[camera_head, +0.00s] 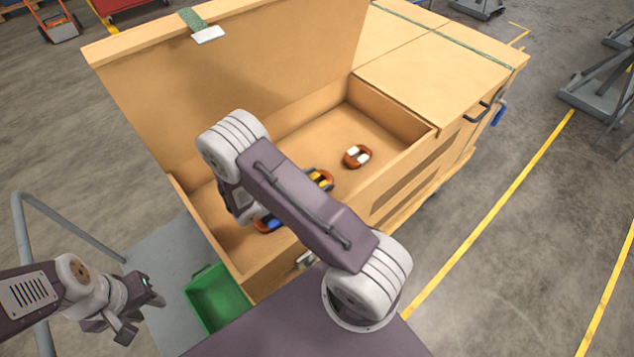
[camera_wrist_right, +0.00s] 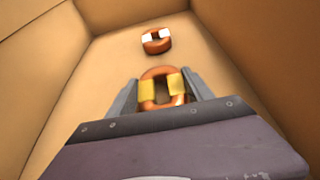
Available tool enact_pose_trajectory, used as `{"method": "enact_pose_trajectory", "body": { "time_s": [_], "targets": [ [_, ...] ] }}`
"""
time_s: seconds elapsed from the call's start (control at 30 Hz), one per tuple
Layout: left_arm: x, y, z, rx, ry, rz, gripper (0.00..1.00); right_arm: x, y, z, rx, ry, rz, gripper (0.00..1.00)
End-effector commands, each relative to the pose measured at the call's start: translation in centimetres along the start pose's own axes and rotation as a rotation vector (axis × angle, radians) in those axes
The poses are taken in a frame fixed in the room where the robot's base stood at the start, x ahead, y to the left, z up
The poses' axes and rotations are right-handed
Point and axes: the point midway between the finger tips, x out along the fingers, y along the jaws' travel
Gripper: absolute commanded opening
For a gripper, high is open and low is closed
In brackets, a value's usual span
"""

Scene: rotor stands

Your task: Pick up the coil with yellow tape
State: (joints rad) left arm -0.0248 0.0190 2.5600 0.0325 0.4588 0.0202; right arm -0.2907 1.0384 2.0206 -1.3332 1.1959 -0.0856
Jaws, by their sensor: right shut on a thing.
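The coil with yellow tape (camera_head: 321,178) is an orange ring inside the open wooden crate (camera_head: 405,150), partly hidden by my right arm in the head view. In the right wrist view this coil (camera_wrist_right: 147,89) sits between the two fingers of my right gripper (camera_wrist_right: 161,92), which is shut on it. In the head view my right arm covers most of that gripper. My left gripper (camera_head: 140,314) is open and empty, outside the crate at the lower left.
A coil with white tape (camera_head: 351,152) lies on the crate floor, farther right. A coil with blue tape (camera_head: 268,225) lies nearer the front left, partly covered by my arm. The crate walls and raised lid (camera_head: 230,80) surround them. A green bin (camera_head: 215,298) stands outside.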

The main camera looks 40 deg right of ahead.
Motion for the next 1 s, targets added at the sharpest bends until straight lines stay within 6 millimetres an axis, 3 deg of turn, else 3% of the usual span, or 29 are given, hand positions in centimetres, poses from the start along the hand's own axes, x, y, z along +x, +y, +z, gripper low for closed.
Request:
{"method": "enact_pose_trajectory", "body": {
  "time_s": [0.17,0.6,0.8,1.0],
  "targets": [
    [0.4,0.0,0.0,0.000,0.000,0.000,0.36,-1.2,0.1,2.9,0.005,-0.001,0.002,0.00],
    [1.8,0.0,0.2,0.000,0.000,0.000,0.36,5.0,-3.1,11.7,0.004,-0.003,-0.004,0.00],
    [2.0,0.0,0.2,0.000,0.000,0.000,0.36,6.2,-3.7,13.5,0.001,-0.001,-0.002,0.00],
    [1.9,0.0,0.2,0.000,0.000,0.000,0.36,6.3,-3.7,13.7,-0.001,-0.002,0.001,0.00]
  ]
}}
